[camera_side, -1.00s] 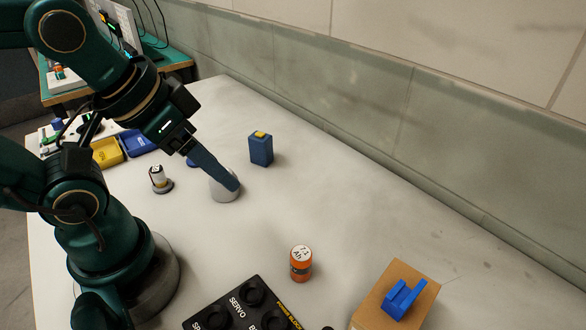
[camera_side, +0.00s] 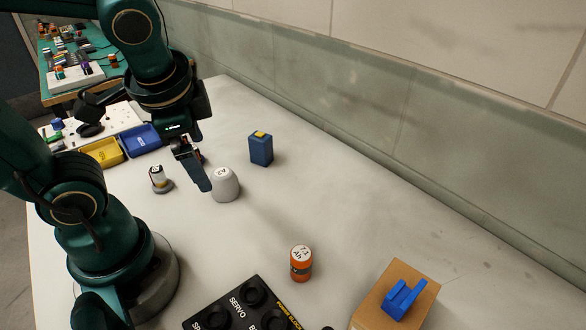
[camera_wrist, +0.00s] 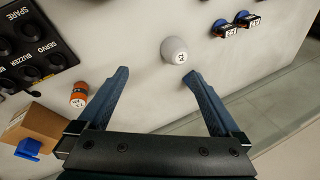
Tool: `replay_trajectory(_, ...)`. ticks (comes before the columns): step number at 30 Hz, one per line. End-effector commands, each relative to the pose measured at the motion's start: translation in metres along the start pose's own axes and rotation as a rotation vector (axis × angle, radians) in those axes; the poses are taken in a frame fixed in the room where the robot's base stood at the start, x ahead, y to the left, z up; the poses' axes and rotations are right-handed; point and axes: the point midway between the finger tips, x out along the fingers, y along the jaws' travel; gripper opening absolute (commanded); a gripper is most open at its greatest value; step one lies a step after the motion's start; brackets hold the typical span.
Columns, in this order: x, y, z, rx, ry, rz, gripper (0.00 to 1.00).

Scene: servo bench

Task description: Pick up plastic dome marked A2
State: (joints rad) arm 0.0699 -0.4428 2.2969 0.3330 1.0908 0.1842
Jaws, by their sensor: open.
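The plastic dome (camera_side: 226,186) is a pale grey-white rounded cap standing upright on the bench, with a small marked label on top, too small to read surely. In the wrist view the dome (camera_wrist: 173,47) lies beyond my fingertips, a little right of the middle of the gap. My gripper (camera_wrist: 157,72) is open and empty, its two blue fingers spread wide. In the side view my gripper (camera_side: 205,182) points down just left of the dome, overlapping its edge in the picture; I cannot tell whether they touch.
A blue box with a yellow top (camera_side: 261,149) stands behind the dome. A small labelled cylinder (camera_side: 158,178) stands to the left, near yellow (camera_side: 103,153) and blue trays (camera_side: 140,140). An orange can (camera_side: 301,263), a black knob panel (camera_side: 243,309) and a cardboard box (camera_side: 408,300) are in front.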

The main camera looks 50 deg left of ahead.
Motion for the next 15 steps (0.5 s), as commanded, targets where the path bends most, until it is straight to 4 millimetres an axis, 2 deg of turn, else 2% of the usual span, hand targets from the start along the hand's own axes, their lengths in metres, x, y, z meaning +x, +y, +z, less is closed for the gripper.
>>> replay_trajectory(9, 0.037, -0.029, -0.009, 0.457, -0.351, -0.130, 1.00)
replay_trajectory(15, 0.064, -0.037, -0.022, 0.731, -0.543, -0.211, 1.00)
